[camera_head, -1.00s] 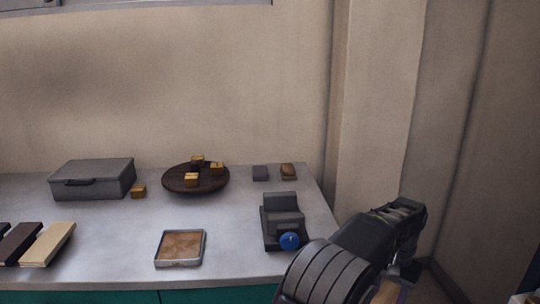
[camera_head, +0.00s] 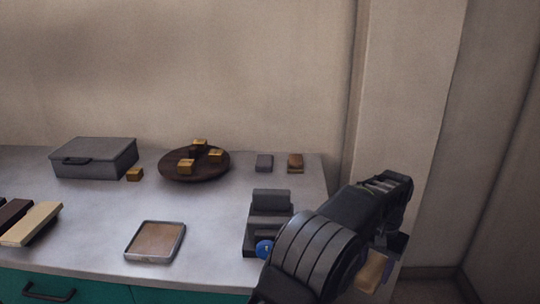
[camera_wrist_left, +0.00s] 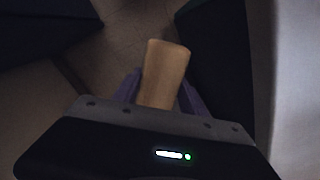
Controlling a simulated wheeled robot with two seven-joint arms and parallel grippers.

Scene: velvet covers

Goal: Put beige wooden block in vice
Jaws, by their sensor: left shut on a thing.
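The beige wooden block (camera_head: 371,271) is held in my left gripper (camera_head: 376,268), off the table's right end. In the left wrist view the beige block (camera_wrist_left: 165,72) sticks out between the purple fingers of my left gripper (camera_wrist_left: 160,92), which is shut on it. The dark grey vice (camera_head: 270,222), with a blue knob (camera_head: 264,249), stands on the table near its right edge, just left of my forearm. My forearm hides part of the vice's lower right side. My right gripper is not in view.
The middle is clear.

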